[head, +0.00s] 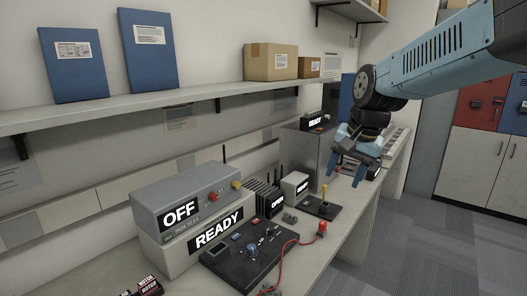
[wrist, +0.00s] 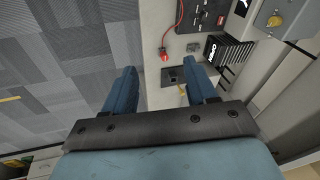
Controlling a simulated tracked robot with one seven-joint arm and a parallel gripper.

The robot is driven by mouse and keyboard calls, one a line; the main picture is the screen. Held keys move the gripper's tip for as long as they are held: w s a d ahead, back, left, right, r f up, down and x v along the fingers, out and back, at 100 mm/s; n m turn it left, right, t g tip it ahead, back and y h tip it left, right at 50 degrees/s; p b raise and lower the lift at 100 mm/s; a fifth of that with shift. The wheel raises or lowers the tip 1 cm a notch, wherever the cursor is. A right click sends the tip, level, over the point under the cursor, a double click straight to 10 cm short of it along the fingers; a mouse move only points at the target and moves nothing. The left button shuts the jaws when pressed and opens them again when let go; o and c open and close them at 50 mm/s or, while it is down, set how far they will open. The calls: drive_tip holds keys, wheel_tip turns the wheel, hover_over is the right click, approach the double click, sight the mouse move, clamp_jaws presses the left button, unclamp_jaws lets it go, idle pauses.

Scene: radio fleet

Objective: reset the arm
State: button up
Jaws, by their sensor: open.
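My arm (head: 430,62) reaches in from the upper right in the head view, blue with black joints. My gripper (head: 352,172) hangs from it, pointing down above the right part of the bench (head: 335,235). In the wrist view my gripper (wrist: 160,88) shows two blue fingers set wide apart with nothing between them. The bench surface and a small black joystick box (wrist: 172,76) lie below and beyond the fingers. That joystick box, with its yellow stick, also shows in the head view (head: 321,207).
On the bench stand a grey box reading OFF (head: 190,200), a box reading READY (head: 205,243), a black control panel (head: 250,252) with a red cable, and a finned device (head: 264,196). A shelf (head: 150,105) with blue binders runs above. Carpeted floor (head: 420,245) lies clear to the right.

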drive_tip(key=s+d+n+t, duration=0.1)
drive_tip(key=s+d+n, duration=0.1)
drive_tip(key=s, duration=0.5)
drive_tip(key=s+d+n+t+h, duration=0.1)
drive_tip(key=s+d+n, duration=0.1)
drive_tip(key=s, duration=0.5)
drive_tip(key=shift+s+d+r+n+h, duration=0.2)
drive_tip(key=shift+d+r+n+h, duration=0.1)
drive_tip(key=shift+n, duration=0.5)
drive_tip(key=shift+c, duration=0.2)
drive_tip(key=shift+c, duration=1.2)
